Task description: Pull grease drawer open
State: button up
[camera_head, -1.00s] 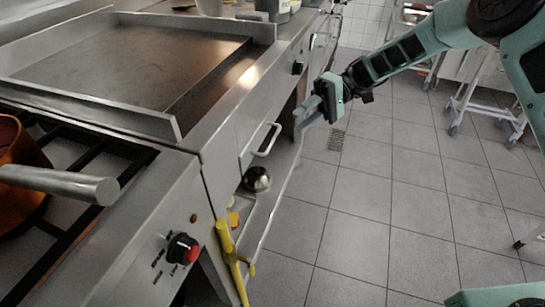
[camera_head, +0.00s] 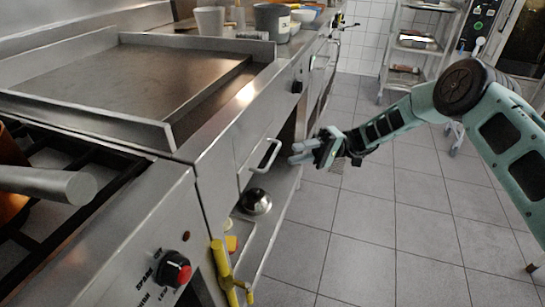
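The grease drawer shows as a steel front panel (camera_head: 247,166) under the flat griddle (camera_head: 130,88), with a light bar handle (camera_head: 264,156) on it. The drawer front looks flush with the counter front. My gripper (camera_head: 296,153) is just right of the handle, fingers pointing left toward it. Its two fingers look spread apart with nothing between them. In this view the fingertips are near the handle, but I cannot tell whether they touch it.
A yellow-handled tool (camera_head: 224,268) hangs at the front left. A wheeled rack (camera_head: 415,45) stands at the back. The tiled floor (camera_head: 370,225) on the right is clear.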

aim_at(273, 157)
jog(key=x, duration=0.8)
grip_shut()
